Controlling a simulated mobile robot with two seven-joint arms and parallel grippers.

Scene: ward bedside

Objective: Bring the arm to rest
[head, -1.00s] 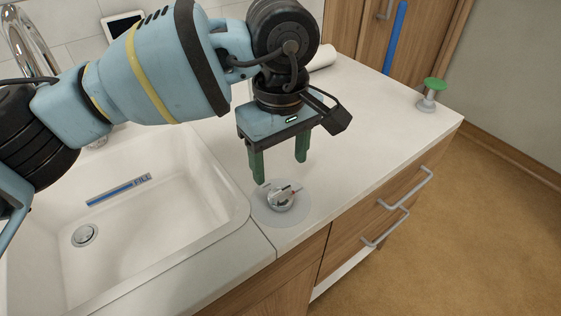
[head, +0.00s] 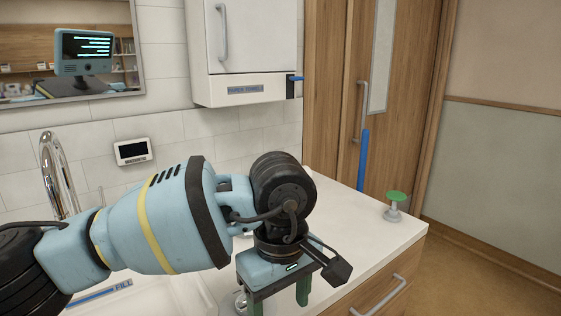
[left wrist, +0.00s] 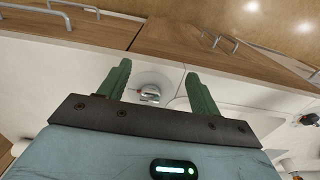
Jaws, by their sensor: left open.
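My left arm reaches in from the left in the head view, over the sink. Its left gripper (head: 272,301) hangs fingers-down above the counter, with its green fingers partly cut off by the lower edge. In the left wrist view the left gripper (left wrist: 158,82) is open, its two green fingers spread apart with nothing between them. A metal knob (left wrist: 150,94) on a round pale plate shows beyond and between the fingers, apart from them. In the head view the knob (head: 240,302) is mostly hidden behind the gripper. My right gripper is not seen.
A white counter (head: 352,225) carries a green-topped grey stand (head: 395,204) at the right. A tap (head: 56,170) rises at the left. A paper towel cabinet (head: 250,50) hangs above. A small display (head: 133,151) and a mirror (head: 70,50) are on the tiled wall.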

